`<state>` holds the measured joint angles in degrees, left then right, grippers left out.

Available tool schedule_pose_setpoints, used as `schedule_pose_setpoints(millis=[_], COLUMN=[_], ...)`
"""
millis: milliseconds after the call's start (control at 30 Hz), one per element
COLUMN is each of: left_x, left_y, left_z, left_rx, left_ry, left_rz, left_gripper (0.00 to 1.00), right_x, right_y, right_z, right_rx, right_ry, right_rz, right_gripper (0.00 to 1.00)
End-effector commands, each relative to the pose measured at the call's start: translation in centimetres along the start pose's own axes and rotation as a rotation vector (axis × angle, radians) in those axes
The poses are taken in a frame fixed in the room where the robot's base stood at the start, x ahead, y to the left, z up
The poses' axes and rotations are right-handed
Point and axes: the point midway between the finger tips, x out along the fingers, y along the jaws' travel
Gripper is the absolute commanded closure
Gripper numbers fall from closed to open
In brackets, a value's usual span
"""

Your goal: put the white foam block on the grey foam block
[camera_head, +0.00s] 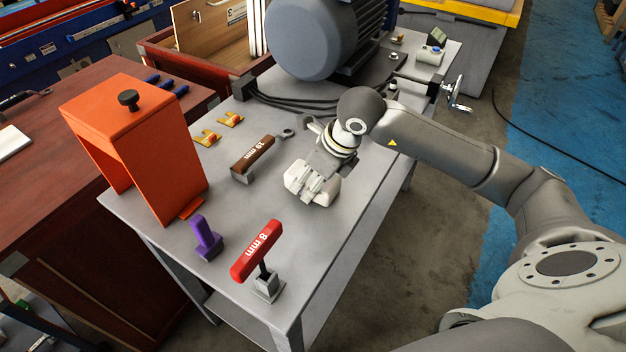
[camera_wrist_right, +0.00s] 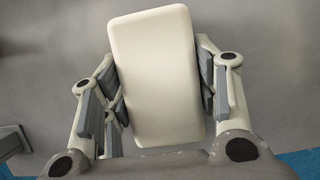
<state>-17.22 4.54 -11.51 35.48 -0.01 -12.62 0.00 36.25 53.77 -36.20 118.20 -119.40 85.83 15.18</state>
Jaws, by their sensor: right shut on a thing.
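The white foam block (camera_wrist_right: 155,75) is a rounded off-white slab. It fills the middle of the right wrist view, between the two fingers of my right gripper (camera_wrist_right: 158,92). In the head view my right gripper (camera_head: 309,188) is low over the grey table, shut on the white block (camera_head: 328,190), which is partly hidden by the fingers. I cannot tell whether the block touches the table. I cannot make out the grey foam block for sure in either view. My left gripper is not in view.
On the grey table (camera_head: 350,215) stand a brown 13 mm tool (camera_head: 253,157), a red 8 mm tool (camera_head: 258,249), a purple piece (camera_head: 206,238) and an orange housing (camera_head: 150,125). A large grey motor (camera_head: 312,38) stands at the back. The table between gripper and red tool is clear.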

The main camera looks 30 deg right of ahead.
Motion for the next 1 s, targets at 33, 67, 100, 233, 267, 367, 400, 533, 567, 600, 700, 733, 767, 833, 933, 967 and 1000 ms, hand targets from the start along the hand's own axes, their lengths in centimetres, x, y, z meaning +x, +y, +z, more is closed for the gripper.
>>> schedule_pose_setpoints(millis=[33,67,100,233,267,367,400,533,567,600,700,733,767,833,933,967,1000], left_x=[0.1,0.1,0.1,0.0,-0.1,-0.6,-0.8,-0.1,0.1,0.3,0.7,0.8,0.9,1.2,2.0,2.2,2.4], left_y=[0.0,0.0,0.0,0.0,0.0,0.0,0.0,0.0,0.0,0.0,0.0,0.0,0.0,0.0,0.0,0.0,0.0], left_z=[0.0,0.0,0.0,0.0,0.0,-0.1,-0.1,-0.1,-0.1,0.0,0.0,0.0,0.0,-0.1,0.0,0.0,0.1], left_rx=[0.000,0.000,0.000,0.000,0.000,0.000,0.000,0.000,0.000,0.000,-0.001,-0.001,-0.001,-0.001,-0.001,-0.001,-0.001], left_ry=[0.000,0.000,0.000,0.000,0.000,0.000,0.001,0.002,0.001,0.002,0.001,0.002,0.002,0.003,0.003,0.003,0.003], left_rz=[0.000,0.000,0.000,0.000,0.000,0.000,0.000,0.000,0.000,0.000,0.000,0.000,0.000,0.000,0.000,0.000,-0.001], left_gripper=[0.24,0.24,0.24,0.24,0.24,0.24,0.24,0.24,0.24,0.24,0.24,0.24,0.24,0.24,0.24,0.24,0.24], right_x=[0.4,0.4,0.4,0.4,0.3,0.1,-0.1,-1.1,-1.7,-2.5,-5.6,-6.7,-7.6,-10.0,-12.1,-12.7,-13.4], right_y=[-0.1,-0.1,-0.1,-0.1,-0.1,-0.1,-0.1,-0.2,-0.2,-0.2,0.3,0.5,0.7,1.2,2.0,2.2,2.5], right_z=[-0.4,-0.4,-0.4,-0.5,-0.5,-0.4,-0.4,0.3,0.5,0.9,0.2,0.0,-0.3,-0.9,-3.0,-3.5,-4.2], right_rx=[0.002,0.002,0.002,0.002,0.002,0.003,0.003,0.000,0.000,0.000,-0.003,-0.002,-0.002,-0.002,-0.001,0.000,0.000], right_ry=[0.012,0.013,0.013,0.016,0.016,0.018,0.019,0.011,0.009,0.007,0.008,0.005,0.006,0.005,0.010,0.009,0.009], right_rz=[-0.002,-0.002,-0.002,-0.002,-0.002,-0.002,-0.001,-0.006,-0.005,-0.006,-0.009,-0.009,-0.010,-0.009,-0.010,-0.010,-0.009], right_gripper=[0.64,0.64,0.64,0.64,0.64,0.64,0.64,0.64,0.64,0.65,0.65,0.65,0.65,0.65,0.65,0.65,0.65])
